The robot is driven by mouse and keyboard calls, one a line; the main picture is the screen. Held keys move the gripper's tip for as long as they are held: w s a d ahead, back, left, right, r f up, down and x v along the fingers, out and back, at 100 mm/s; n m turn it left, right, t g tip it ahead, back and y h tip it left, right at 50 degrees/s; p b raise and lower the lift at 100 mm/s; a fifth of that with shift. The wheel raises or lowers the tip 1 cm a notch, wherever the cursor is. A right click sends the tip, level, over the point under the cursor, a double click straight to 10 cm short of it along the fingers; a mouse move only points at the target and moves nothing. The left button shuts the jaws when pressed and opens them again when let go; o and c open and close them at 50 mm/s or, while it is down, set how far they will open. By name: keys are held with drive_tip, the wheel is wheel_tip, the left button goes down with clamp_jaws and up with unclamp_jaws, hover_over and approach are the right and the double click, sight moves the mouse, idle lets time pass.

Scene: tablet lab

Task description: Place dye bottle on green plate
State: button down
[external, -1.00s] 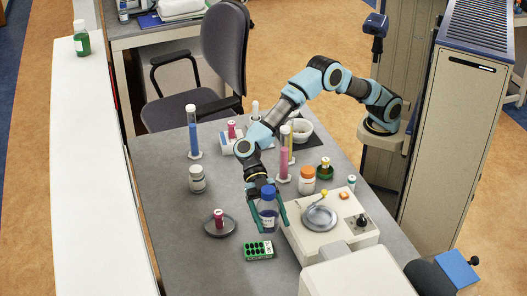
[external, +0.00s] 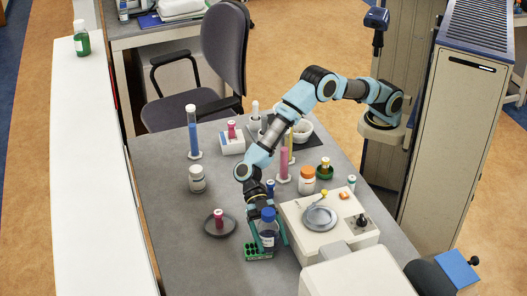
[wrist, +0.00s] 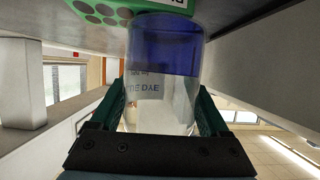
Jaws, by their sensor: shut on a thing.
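The dye bottle (external: 267,236) is clear with a blue cap, dark blue liquid and a label. My gripper (external: 264,236) is shut around its sides, and the bottle looks upright. In the wrist view the bottle (wrist: 160,95) sits between the fingers, with part of "DYE" readable; that view looks upside down. Whether the bottle touches the table is unclear.
A green rack (external: 251,252) is close beside the held bottle and partly hidden; it also shows in the wrist view (wrist: 100,12). A hotplate-like device (external: 335,240) stands right. Tall cylinders (external: 193,135), jars and a mortar stand farther back. Left tabletop is mostly clear.

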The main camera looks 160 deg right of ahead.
drive_tip(key=shift+f, duration=0.1)
unclamp_jaws()
drive_tip(key=shift+r, duration=0.2)
drive_tip(key=b+v, duration=0.3)
drive_tip(key=v, duration=0.9)
drive_tip(key=shift+b, duration=0.35)
